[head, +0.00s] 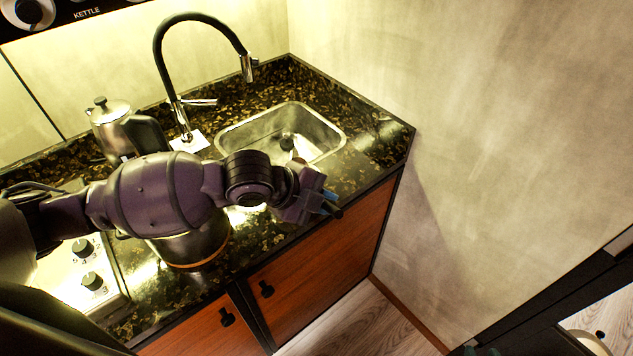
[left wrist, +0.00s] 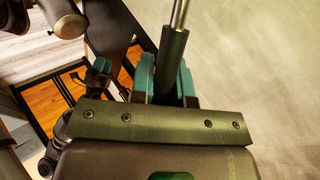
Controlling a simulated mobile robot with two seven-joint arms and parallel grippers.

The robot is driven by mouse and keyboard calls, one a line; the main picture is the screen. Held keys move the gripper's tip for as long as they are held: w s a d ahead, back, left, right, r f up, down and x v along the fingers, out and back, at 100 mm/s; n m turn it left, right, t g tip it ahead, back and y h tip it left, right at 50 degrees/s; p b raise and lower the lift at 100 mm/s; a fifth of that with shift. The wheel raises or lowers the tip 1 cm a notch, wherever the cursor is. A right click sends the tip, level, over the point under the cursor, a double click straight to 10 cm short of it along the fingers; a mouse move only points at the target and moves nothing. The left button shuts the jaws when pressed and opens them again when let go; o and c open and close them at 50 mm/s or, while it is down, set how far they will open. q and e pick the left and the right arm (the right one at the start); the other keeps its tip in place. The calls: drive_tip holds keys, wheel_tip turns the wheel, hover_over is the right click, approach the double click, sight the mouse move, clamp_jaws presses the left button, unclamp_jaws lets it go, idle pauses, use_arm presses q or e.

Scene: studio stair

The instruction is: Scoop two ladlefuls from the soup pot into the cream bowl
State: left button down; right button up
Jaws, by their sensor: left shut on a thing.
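My left gripper (head: 322,203) is shut on the dark handle of a ladle (left wrist: 174,55), which stands between its teal fingers (left wrist: 165,80) in the left wrist view. A metal shaft runs up out of that view, and the ladle's cup is not visible. In the head view this gripper is over the counter's front edge, right of the soup pot (head: 196,247). My arm hides most of the pot, including its opening. A cream round thing (head: 590,343), perhaps the cream bowl, is cut off at the bottom right. Teal tips of my right gripper (head: 482,351) show at the bottom edge.
A steel sink (head: 335,140) with a black faucet (head: 200,18) is behind the left gripper. A metal kettle (head: 112,125) stands at the back left, and a hob with knobs (head: 90,280) is at the left. A bare wall (head: 480,120) bounds the counter on the right.

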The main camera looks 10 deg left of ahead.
use_arm(q)
wheel_tip(320, 180, down, 12)
drive_tip(key=d+m+t+y, duration=0.2)
drive_tip(key=m+y, duration=0.1)
drive_tip(key=y, duration=0.4)
drive_tip(key=shift+s+d+t, duration=0.15)
drive_tip(key=shift+s+t, duration=0.15)
drive_tip(key=shift+s, duration=0.1)
idle(0.8)
